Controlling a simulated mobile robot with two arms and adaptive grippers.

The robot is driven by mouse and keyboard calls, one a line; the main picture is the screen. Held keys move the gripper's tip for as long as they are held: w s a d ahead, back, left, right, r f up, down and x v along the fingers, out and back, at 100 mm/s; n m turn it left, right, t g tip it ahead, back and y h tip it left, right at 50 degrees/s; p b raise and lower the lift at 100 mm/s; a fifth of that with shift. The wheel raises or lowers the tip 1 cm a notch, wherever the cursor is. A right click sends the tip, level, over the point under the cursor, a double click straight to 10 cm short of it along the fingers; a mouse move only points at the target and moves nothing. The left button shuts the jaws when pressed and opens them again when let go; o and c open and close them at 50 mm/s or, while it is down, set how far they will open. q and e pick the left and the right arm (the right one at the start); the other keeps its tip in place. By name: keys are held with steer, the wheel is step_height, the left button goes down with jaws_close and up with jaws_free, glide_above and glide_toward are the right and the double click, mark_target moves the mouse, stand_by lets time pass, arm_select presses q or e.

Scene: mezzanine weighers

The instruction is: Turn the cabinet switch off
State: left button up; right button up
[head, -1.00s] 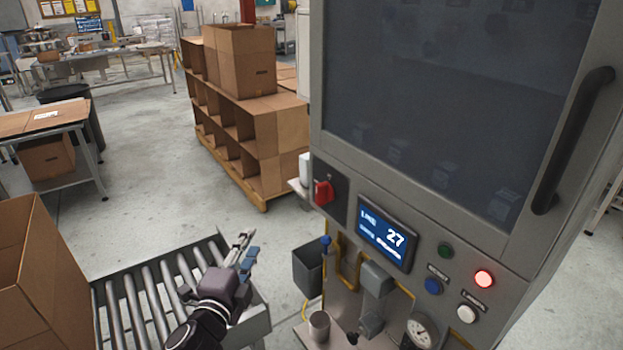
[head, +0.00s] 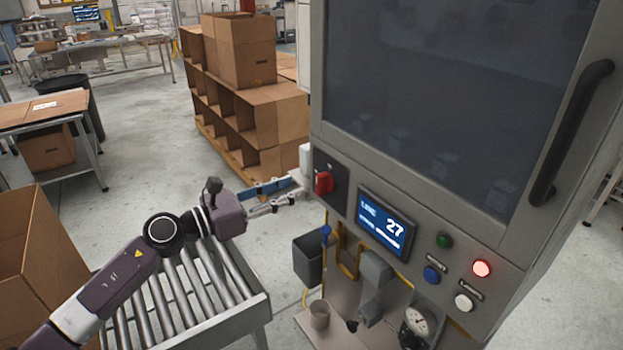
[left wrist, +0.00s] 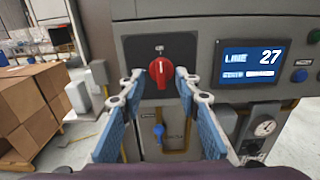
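The cabinet switch is a red rotary knob (head: 323,182) on a dark plate at the left of the cabinet's control panel. In the left wrist view the red knob (left wrist: 160,72) is centred, with its grip bar roughly upright. My left gripper (head: 299,187) is open, its blue-padded fingers pointing at the knob from the left. In the left wrist view my left gripper (left wrist: 160,79) has one fingertip on each side of the knob. In the head view the tips look just short of it, with no clear contact. My right gripper is not in view.
The cabinet (head: 440,110) carries a blue display (head: 386,222) reading 27, a lit red lamp (head: 481,269), several buttons and a gauge (head: 420,321). A grey bin (head: 310,260) hangs below the switch. A roller conveyor (head: 190,300) lies under my left arm. Cardboard boxes (head: 240,50) stand behind.

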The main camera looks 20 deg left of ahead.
mark_target(317, 179)
arm_select(q)
steer(key=p+x, duration=0.2)
steer(key=x, duration=0.4)
steer(key=shift+r, duration=0.15)
steer(key=shift+w+d, duration=0.3)
steer(key=shift+c, duration=0.4)
jaws_close()
